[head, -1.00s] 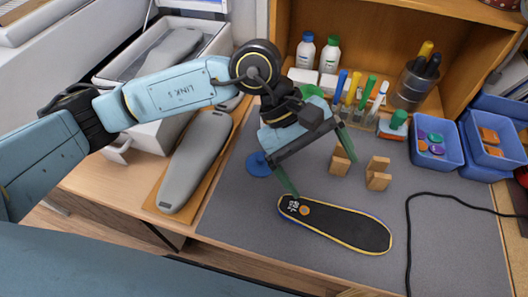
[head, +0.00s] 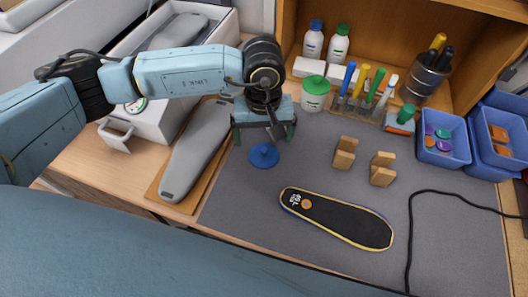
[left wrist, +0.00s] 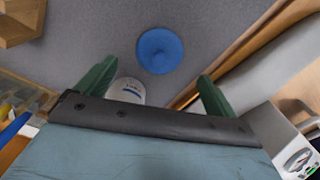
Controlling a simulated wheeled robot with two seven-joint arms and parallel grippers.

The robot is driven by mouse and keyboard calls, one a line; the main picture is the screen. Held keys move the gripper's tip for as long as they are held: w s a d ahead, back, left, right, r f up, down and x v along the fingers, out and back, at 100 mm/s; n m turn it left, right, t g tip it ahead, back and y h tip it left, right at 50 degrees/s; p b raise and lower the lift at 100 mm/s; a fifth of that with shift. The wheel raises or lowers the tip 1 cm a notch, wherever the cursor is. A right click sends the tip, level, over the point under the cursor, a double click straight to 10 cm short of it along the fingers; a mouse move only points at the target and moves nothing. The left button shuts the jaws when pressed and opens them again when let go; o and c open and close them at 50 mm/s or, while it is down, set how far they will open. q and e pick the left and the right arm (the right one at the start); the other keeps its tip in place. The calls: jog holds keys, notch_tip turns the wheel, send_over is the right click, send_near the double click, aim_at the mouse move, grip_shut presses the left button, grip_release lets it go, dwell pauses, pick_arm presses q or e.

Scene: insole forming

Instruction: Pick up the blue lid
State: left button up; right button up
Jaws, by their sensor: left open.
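The blue lid (head: 264,155) is a round disc with a small raised knob, lying flat on the grey mat. It shows whole in the left wrist view (left wrist: 160,50), a little beyond my fingertips. My left gripper (head: 264,136) is open and empty, with its green fingers spread wide. It points down, just behind the lid in the head view, and seems to be above the mat and apart from the lid. The left wrist view also shows the left gripper (left wrist: 154,74) with both fingers apart. My right gripper is not in view.
A white labelled object (left wrist: 129,91) shows between my fingers. Left of the lid lies a grey shoe last (head: 196,150) on a board. A black insole (head: 337,218) lies in front, wooden blocks (head: 344,152) to the right. A green-lidded jar (head: 315,94) stands behind. The mat around the lid is clear.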

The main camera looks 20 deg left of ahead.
aim_at(264, 149)
pick_arm(q)
notch_tip(264, 149, down, 5)
jog(key=shift+s+d+p, duration=0.1)
jog(key=shift+p, duration=0.25)
jog(key=c, duration=1)
